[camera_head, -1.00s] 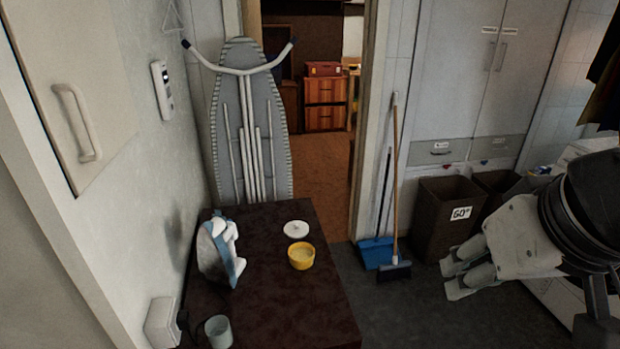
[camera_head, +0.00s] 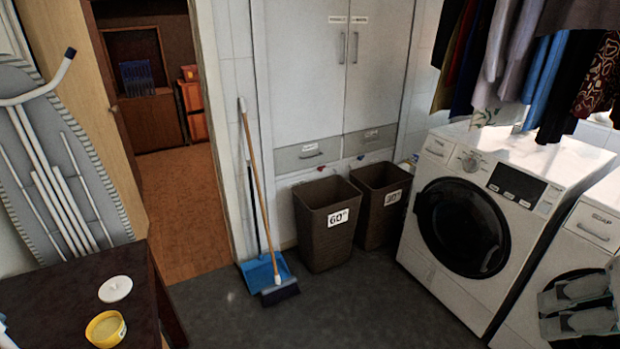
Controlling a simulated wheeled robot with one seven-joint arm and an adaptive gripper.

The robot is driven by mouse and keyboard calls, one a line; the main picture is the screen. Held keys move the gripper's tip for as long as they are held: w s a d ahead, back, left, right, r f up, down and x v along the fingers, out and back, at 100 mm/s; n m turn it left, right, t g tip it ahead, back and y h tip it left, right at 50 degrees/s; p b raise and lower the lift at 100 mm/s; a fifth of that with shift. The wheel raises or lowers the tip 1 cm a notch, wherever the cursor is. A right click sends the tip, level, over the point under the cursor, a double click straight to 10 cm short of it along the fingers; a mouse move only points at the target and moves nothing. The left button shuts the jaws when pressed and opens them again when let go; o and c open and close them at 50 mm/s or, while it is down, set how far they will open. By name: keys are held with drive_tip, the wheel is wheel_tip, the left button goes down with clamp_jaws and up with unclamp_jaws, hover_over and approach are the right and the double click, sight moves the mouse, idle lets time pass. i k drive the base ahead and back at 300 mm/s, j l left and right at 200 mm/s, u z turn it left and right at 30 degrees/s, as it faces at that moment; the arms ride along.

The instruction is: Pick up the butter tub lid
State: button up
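The butter tub lid (camera_head: 115,288) is a round white disc with a small raised middle. It lies flat on the dark brown table (camera_head: 60,284) at the lower left. The yellow butter tub (camera_head: 105,329) stands just in front of it, open at the top, apart from the lid. My gripper (camera_head: 577,305) shows at the lower right edge, in front of a washing machine and far from the lid. Its two grey fingers look apart with nothing between them; the rest of my arm is out of frame.
An ironing board (camera_head: 62,170) leans behind the table. A broom (camera_head: 257,190) and blue dustpan (camera_head: 262,272) stand by the doorway. Two brown bins (camera_head: 328,225) (camera_head: 380,205) and a washing machine (camera_head: 480,220) line the back. Clothes hang upper right. The grey floor in the middle is clear.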

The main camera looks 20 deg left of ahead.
sight(114, 289)
drive_tip(key=i+l+z, duration=0.45)
drive_tip(key=i, duration=0.15)
drive_tip(key=i+u, duration=0.7)
drive_tip(key=i+j+u, duration=0.1)
drive_tip(key=u, duration=0.4)
drive_tip(key=i+u, duration=0.3)
drive_tip(key=u, duration=0.15)
drive_tip(key=i+u, duration=0.25)
drive_tip(key=u, duration=0.25)
drive_tip(key=i+l+u, duration=0.2)
drive_tip(key=u, duration=0.25)
drive_tip(key=i+u, duration=0.4)
drive_tip(key=i+l+u, duration=0.15)
drive_tip(key=u, duration=0.2)
drive_tip(key=i+l+u, duration=0.2)
drive_tip(key=u, duration=0.2)
